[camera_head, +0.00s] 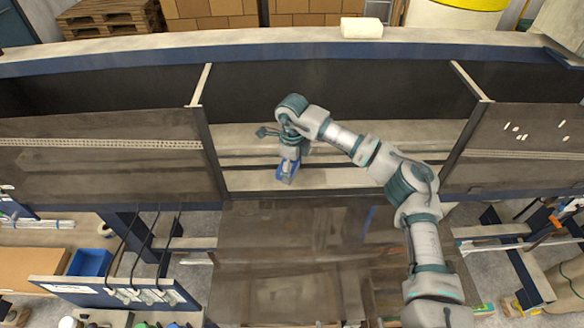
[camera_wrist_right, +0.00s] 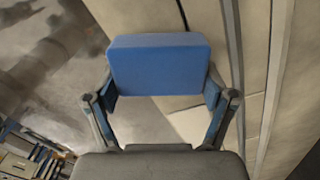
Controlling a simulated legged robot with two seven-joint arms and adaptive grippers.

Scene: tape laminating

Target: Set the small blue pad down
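The small blue pad (camera_wrist_right: 160,66) is a blue block with rounded edges, large in the right wrist view. My right gripper (camera_wrist_right: 163,92) has one finger on each side of it and is shut on it. In the head view, my right gripper (camera_head: 288,160) points down over the pale strip between the two dark panels, with the blue pad (camera_head: 286,172) at its tip. I cannot tell whether the pad touches the surface under it. My left gripper does not show in either view.
A dark panel (camera_head: 105,160) lies left and another (camera_head: 520,145) right of the pale strip (camera_head: 350,180). A dark table top (camera_head: 300,255) is nearer me. A white block (camera_head: 361,28) sits on the far beam. A blue bin (camera_head: 90,263) stands at lower left.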

